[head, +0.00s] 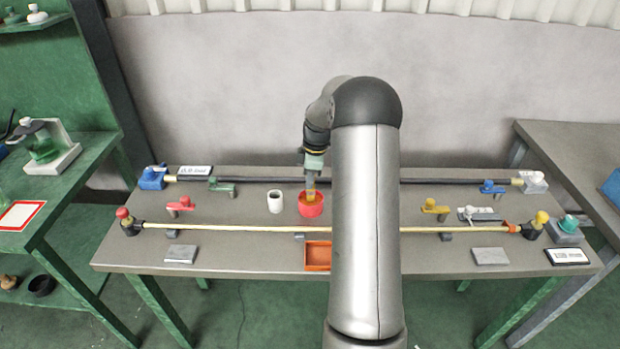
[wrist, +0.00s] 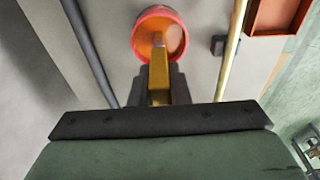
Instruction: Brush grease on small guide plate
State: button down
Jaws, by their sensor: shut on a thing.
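My gripper (head: 312,180) is shut on a brush with a yellow-orange handle (wrist: 158,82), pointing down. The brush's lower end is over or inside a red bowl (head: 311,207). In the wrist view the bowl (wrist: 178,40) surrounds the brush tip (wrist: 158,39); I cannot tell whether it touches the bottom. Two small flat grey plates lie on the table's front part, one at left (head: 181,254) and one at right (head: 490,256). I cannot tell which is the guide plate. My arm hides part of the table's middle.
A white cup (head: 275,201) stands left of the bowl. A long pale rod (head: 240,229) and a dark rod (head: 270,180) cross the table. An orange tray (head: 318,257) sits in front. Coloured clamps (head: 434,207) stand around. The front left table is mostly clear.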

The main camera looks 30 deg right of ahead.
dwell(0.4)
jog(key=shift+r+p, duration=2)
jog(key=shift+r, duration=1.5)
